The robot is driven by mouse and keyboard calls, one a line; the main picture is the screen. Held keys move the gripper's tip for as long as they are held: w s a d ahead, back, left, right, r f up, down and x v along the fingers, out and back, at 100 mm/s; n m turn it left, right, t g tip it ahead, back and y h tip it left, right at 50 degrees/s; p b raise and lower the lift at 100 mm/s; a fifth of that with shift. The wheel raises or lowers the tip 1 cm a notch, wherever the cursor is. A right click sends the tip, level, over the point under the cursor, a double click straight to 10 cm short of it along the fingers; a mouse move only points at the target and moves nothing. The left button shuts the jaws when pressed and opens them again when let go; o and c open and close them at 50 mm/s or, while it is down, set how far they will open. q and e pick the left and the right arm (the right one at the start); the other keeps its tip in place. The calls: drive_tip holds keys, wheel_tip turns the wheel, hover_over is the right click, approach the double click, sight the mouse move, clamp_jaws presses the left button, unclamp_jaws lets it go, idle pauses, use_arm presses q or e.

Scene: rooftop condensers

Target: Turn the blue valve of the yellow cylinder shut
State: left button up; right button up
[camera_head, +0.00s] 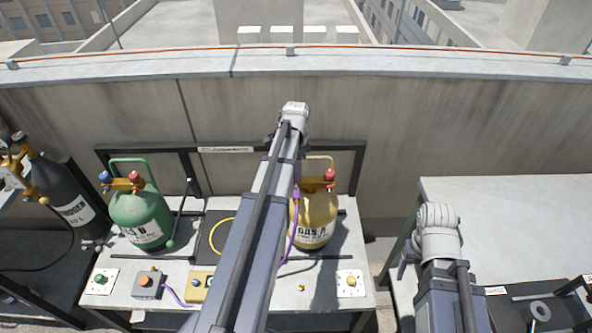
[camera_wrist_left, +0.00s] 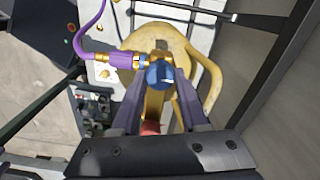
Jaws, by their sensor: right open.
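The yellow cylinder (camera_head: 316,222) stands on the bench, partly hidden behind my left arm in the head view. Its red valve (camera_head: 330,175) shows there; its blue valve is hidden. In the left wrist view the blue valve (camera_wrist_left: 160,75) sits at the tips of my left gripper (camera_wrist_left: 160,88), whose fingers are apart on either side of it. Whether they touch it is unclear. A purple hose fitting (camera_wrist_left: 122,61) joins the cylinder's valve block beside it. The red valve (camera_wrist_left: 150,128) shows between the fingers, nearer the wrist. My right gripper (camera_head: 404,262) is open, partly hidden beside the right-hand table.
A green cylinder (camera_head: 143,217) with blue and red valves stands left on the bench. A dark cylinder (camera_head: 70,200) is at far left. Small boxes with buttons (camera_head: 148,284) line the bench front. A black frame (camera_head: 345,150) and concrete wall stand behind.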

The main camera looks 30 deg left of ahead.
use_arm(q)
drive_tip(key=o, duration=0.4)
drive_tip(key=shift+r, duration=0.1)
wheel_tip(320, 180, up, 8)
drive_tip(key=p, duration=0.8)
drive_tip(key=shift+f, duration=0.2)
drive_tip(key=s+d+n, duration=0.1)
drive_tip(key=s+d, duration=0.4)
drive_tip(key=d, duration=0.5)
drive_tip(key=s+d+n, duration=0.2)
drive_tip(key=s+d, duration=0.3)
drive_tip(key=d, duration=0.5)
drive_tip(key=s+d+n+y, duration=0.1)
drive_tip(key=s+d+n, duration=0.1)
drive_tip(key=s+d, duration=0.4)
drive_tip(key=shift+d, duration=2.6)
